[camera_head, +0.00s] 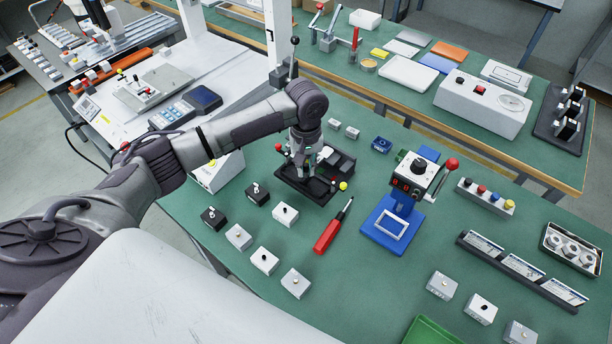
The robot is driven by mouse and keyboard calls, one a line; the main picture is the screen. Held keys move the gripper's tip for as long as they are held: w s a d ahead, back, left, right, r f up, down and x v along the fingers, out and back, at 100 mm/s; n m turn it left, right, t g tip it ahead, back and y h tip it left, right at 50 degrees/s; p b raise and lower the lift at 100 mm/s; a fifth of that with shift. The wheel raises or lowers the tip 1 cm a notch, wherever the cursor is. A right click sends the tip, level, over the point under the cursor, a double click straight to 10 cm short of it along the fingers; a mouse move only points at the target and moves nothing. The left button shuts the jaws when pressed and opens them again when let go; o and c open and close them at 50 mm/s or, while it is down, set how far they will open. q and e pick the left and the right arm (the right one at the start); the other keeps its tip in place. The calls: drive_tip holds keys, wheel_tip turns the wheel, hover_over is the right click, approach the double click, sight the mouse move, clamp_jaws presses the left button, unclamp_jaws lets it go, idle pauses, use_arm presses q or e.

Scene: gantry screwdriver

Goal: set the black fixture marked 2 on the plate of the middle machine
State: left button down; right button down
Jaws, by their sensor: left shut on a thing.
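My left arm reaches in from the left, and my left gripper (308,172) points down, shut on a black fixture (318,190). The fixture is a dark tray-like block with recesses, a yellow knob at its right corner and a red knob at its left. It is at or just above the green table; I cannot tell if it touches. The gripper hides part of it, and no number 2 is readable. I cannot tell which machine is the middle one. A white gantry column (279,35) stands behind my arm. My right gripper is not in view.
A red screwdriver (327,236) lies just in front of the fixture. Several small white and black switch boxes (285,214) lie in front left. The green table (375,285) is clear between screwdriver and front right boxes.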

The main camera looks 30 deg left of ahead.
sight(306, 171)
use_arm(q)
drive_tip(key=shift+w+f, duration=0.1)
drive_tip(key=shift+f, duration=1.85)
drive_tip(key=c, duration=1.6)
unclamp_jaws()
drive_tip(key=shift+f, duration=0.15)
drive_tip(key=o, duration=0.4)
